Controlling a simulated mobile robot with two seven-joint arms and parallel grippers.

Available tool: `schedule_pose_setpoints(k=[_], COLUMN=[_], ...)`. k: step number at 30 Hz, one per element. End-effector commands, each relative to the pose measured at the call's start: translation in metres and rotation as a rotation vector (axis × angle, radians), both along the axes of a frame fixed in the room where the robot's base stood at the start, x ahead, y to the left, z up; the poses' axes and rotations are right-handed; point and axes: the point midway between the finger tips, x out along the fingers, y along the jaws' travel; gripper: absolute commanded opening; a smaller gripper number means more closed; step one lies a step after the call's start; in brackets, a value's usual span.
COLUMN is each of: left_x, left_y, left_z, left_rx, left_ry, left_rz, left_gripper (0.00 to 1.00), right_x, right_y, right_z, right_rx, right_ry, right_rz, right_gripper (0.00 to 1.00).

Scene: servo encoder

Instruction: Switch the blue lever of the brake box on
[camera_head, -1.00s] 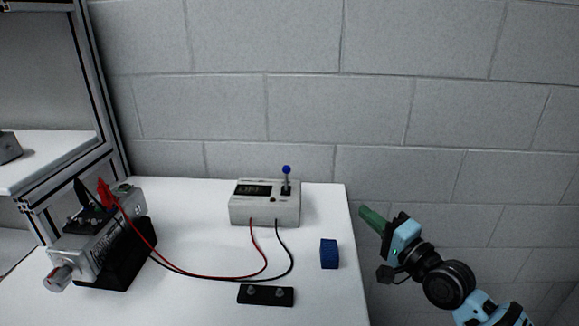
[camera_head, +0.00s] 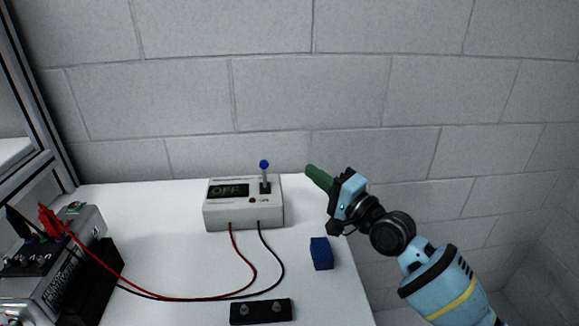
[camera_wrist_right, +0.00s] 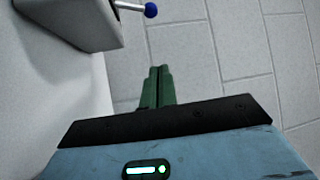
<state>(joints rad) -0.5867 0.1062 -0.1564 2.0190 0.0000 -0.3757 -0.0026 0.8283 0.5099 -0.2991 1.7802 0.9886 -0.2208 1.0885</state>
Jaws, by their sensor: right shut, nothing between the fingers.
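The brake box (camera_head: 243,212) is a pale box on the white table, with a dark display reading OFF. Its lever with a blue ball top (camera_head: 264,165) stands upright on the box's right part. My right gripper (camera_head: 310,170), with green fingers, is shut and empty, to the right of the lever and apart from it. In the right wrist view the shut green fingers (camera_wrist_right: 158,72) point ahead, and the blue lever ball (camera_wrist_right: 151,10) is at the top edge beside part of the box (camera_wrist_right: 85,22). My left gripper is not in view.
A blue block (camera_head: 321,253) lies in front of the box to the right. Red and black cables run from the box to a metal motor unit (camera_head: 60,255) at left. A block wall stands behind.

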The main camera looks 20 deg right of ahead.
Motion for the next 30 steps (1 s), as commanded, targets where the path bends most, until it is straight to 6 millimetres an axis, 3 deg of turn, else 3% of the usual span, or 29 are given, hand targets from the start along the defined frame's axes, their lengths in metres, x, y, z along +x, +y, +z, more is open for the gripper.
schedule_pose_setpoints(k=[12,21,23,30], left_x=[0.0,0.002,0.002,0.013], left_y=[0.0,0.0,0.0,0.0], left_z=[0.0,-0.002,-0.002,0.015], left_rx=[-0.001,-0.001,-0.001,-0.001], left_ry=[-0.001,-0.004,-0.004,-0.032], left_rz=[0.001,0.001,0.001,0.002], left_gripper=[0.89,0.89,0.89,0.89], right_x=[0.053,0.081,0.086,0.071], right_y=[0.027,0.041,0.043,0.058], right_z=[0.011,0.016,0.018,0.018], right_rx=[0.0,-0.001,-0.001,0.001], right_ry=[-0.001,0.0,-0.002,-0.003], right_rz=[0.0,0.0,0.0,0.001], right_gripper=[0.0,0.0,0.0,0.0])
